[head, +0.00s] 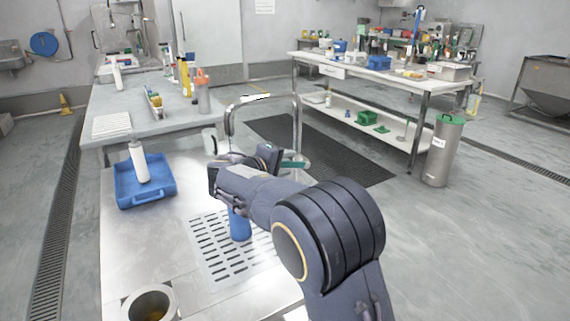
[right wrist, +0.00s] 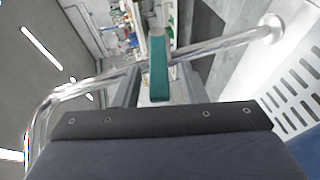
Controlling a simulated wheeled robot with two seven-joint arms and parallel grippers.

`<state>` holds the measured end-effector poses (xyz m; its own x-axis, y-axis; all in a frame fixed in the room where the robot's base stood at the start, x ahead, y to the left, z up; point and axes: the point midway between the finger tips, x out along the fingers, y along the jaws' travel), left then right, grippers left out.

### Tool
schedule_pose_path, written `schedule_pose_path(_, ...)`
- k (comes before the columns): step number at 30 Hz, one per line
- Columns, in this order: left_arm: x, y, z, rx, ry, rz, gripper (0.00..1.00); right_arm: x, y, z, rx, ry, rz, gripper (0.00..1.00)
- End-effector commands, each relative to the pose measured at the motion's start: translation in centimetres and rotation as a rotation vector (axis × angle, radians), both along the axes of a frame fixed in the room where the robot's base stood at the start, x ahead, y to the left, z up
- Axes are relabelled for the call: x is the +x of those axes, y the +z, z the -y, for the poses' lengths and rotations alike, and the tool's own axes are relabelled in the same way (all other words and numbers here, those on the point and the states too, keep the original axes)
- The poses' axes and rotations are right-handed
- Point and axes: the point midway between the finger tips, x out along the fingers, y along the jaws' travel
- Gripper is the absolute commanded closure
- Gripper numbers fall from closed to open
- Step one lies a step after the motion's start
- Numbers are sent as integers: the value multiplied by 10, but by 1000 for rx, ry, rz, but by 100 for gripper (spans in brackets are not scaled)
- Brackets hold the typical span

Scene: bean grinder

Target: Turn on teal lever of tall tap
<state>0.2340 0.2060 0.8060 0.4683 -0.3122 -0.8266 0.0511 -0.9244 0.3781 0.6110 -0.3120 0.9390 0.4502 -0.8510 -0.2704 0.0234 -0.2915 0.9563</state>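The tall tap (head: 298,120) is a chrome pipe bent into a high arch at the far edge of the steel counter. Its teal lever (head: 293,165) shows just right of my right gripper (head: 268,156). In the right wrist view the teal lever (right wrist: 158,68) hangs near the middle, just beyond the dark edge of my gripper body, with the chrome tap pipe (right wrist: 225,45) behind it. I cannot tell whether the gripper touches the lever. My left gripper is not in view.
A blue object (head: 239,226) stands on the slotted drain plate (head: 212,262), partly behind my right arm. A blue tray (head: 128,197) holding a white bottle (head: 138,160) is at the left. A white mug (head: 209,141) stands beyond.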

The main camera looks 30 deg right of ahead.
Motion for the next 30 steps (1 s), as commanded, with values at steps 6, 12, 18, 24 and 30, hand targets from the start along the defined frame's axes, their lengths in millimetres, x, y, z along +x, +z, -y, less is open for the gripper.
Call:
schedule_pose_path(6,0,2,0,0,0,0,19,-9,7,-19,1,4,2,62)
schedule_pose_path(12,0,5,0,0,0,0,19,-25,16,-49,0,4,1,62)
schedule_pose_path(18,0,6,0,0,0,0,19,-34,21,-65,1,2,0,62)
schedule_pose_path(24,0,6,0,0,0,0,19,-35,21,-67,0,-1,0,62)
schedule_pose_path(30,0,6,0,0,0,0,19,-35,21,-66,0,0,0,62)
